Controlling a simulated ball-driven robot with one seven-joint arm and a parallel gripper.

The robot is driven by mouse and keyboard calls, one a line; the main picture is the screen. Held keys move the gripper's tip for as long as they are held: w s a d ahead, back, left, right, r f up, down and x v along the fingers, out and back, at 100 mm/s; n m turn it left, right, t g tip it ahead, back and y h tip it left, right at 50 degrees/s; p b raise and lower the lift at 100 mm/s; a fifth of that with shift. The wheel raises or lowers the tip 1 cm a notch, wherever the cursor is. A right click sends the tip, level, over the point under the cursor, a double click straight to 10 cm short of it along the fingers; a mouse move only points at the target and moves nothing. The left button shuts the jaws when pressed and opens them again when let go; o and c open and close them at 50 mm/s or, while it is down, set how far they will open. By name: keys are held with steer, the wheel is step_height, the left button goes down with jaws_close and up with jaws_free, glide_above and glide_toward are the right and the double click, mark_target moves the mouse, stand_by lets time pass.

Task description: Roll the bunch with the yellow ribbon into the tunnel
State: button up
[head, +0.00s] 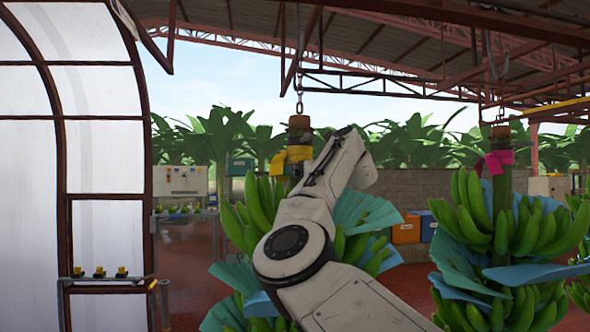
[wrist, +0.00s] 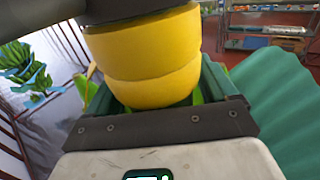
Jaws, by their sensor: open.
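The bunch with the yellow ribbon (head: 258,205) hangs from a chain near the middle of the head view, its green bananas partly covered by blue sheets and my arm. The yellow ribbon (head: 289,160) wraps its stem below a brown top; it also fills the middle of the wrist view (wrist: 145,60). In the head view my arm hides the gripper. The tunnel (head: 103,155), with whitish panels and a dark red arched frame, stands at the left.
A bunch with a pink ribbon (head: 498,162) hangs to the right, with blue sheets among its bananas. A small shelf (head: 108,287) stands at the tunnel's edge. A grey cabinet (head: 180,181) and orange box (head: 406,229) stand behind. Red floor shows between tunnel and bunch.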

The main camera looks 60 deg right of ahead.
steer(key=shift+w, duration=0.2)
steer(key=c, duration=1.4)
